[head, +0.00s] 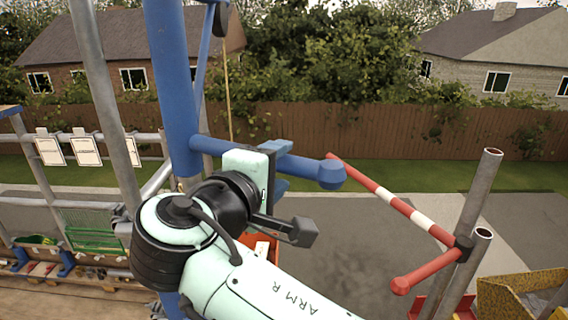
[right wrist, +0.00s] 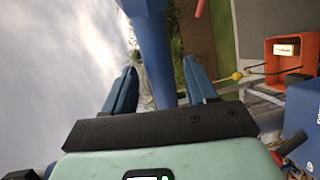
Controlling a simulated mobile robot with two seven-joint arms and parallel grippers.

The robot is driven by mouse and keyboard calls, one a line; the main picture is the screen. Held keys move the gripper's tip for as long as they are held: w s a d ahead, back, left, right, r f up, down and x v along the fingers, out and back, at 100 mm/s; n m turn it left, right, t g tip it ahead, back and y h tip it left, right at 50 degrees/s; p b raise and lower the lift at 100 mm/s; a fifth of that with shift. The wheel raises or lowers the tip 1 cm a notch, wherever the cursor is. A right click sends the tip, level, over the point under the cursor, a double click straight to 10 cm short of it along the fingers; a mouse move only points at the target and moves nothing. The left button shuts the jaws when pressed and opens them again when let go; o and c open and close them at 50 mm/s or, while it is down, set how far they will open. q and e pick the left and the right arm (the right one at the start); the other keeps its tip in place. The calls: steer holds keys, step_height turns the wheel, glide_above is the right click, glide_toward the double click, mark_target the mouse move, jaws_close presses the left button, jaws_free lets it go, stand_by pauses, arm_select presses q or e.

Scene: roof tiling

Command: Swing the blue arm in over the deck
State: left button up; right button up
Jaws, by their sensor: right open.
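The blue arm stands on a thick blue post (head: 172,85) at the left of centre. A blue bar (head: 312,169) with a knobbed end sticks out from it to the right. My right gripper (head: 278,168) is at this bar, its two blue fingers apart on either side of it. In the right wrist view, the open fingers (right wrist: 160,88) stand left and right of a blue bar (right wrist: 150,45), with gaps visible; contact cannot be told. A strip of wooden planks (head: 50,303) shows at the lower left. My left gripper is out of view.
A red and white barrier bar (head: 398,206) and grey tube posts (head: 470,215) stand at the right. A yellow skip (head: 510,292) is at the lower right. A rope (head: 229,100) hangs beside the post. An orange tub (right wrist: 291,64) sits below. Grey scaffold tubes (head: 103,100) rise at the left.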

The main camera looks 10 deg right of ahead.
steer(key=shift+x, duration=1.4)
jaws_close()
